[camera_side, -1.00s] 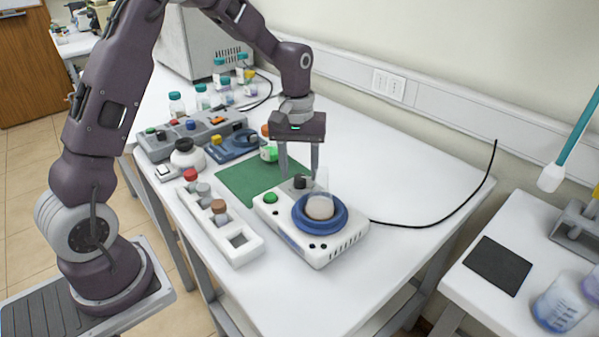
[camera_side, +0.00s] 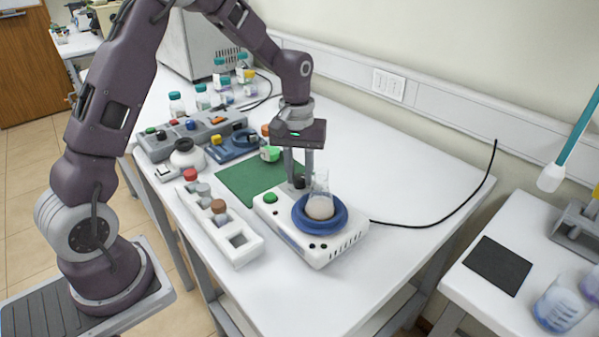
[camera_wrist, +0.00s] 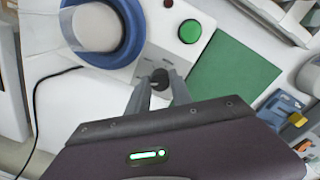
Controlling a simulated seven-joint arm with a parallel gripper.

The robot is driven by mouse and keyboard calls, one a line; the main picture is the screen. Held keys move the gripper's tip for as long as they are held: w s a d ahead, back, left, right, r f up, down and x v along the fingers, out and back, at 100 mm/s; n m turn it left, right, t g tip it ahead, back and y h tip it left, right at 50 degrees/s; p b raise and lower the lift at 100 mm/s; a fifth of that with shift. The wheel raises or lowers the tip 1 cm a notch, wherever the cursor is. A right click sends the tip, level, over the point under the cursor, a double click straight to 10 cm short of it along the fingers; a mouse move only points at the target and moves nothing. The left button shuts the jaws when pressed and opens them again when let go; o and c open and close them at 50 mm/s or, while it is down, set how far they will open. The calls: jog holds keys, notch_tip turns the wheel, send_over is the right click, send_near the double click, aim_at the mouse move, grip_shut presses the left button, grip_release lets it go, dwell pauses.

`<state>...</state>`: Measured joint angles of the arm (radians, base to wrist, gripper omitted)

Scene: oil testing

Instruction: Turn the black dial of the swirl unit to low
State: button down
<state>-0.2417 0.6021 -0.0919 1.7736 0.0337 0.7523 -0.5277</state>
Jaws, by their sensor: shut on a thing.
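The swirl unit (camera_side: 318,250) is a white box with a blue round platform holding a beaker (camera_side: 320,205) with pale contents. A green button (camera_side: 271,196) sits at its left corner. The black dial (camera_wrist: 160,77) is on its top panel, beside the blue platform; in the side view the dial (camera_side: 299,181) is partly behind a finger. My gripper (camera_wrist: 160,86) comes down over the dial, shut on it, one finger on each side. It also shows from the side (camera_side: 299,178). The dial's small panel marks are too blurred to read.
A green mat (camera_side: 245,182) lies beside the unit. A white rack (camera_side: 232,245) with several capped bottles stands to the left. Behind are a blue device (camera_side: 235,147), a grey console (camera_side: 160,145) and bottles. The table's right side is clear except for a black cable (camera_side: 440,222).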

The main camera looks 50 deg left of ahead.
aim_at(299, 176)
jog(key=m, duration=0.5)
jog(key=shift+m, duration=0.3)
jog(key=m, duration=0.5)
jog(key=shift+a, duration=0.1)
jog(key=shift+m, duration=0.4)
jog(key=c, duration=1.1)
grip_release()
jog(key=shift+c, duration=0.2)
notch_tip(299, 176, up, 7)
jog(key=shift+a+r, duration=0.1)
